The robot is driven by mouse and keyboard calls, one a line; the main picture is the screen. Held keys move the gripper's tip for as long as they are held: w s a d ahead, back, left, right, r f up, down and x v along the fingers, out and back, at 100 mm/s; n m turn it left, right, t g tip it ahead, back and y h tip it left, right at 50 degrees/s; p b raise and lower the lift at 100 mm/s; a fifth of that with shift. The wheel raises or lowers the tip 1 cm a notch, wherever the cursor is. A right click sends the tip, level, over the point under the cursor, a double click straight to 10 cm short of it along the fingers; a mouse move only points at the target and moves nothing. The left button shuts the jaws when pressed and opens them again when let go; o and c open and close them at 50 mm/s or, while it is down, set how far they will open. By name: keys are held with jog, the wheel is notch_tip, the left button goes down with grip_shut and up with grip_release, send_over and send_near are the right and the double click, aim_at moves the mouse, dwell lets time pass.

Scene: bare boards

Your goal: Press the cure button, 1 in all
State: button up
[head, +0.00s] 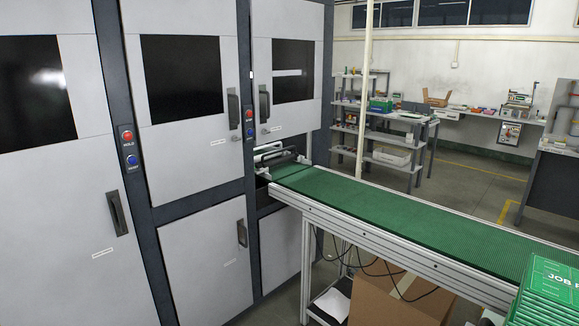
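Two button panels are set in the dark posts between the grey cabinet doors. The left panel has a red button (127,135) above a blue button (132,160). The panel farther right has a smaller red button (249,114) above a blue button (250,132). The labels under the buttons are too small to read for sure, so I cannot tell which one is the cure button. My gripper is not in the head view, and nothing touches the buttons.
Grey cabinets (185,170) with dark windows and handles fill the left. A green conveyor (400,215) runs from an opening to the lower right. Green boxes (548,290) sit at its near end. A cardboard box (385,300) stands underneath. Shelves (385,140) stand behind.

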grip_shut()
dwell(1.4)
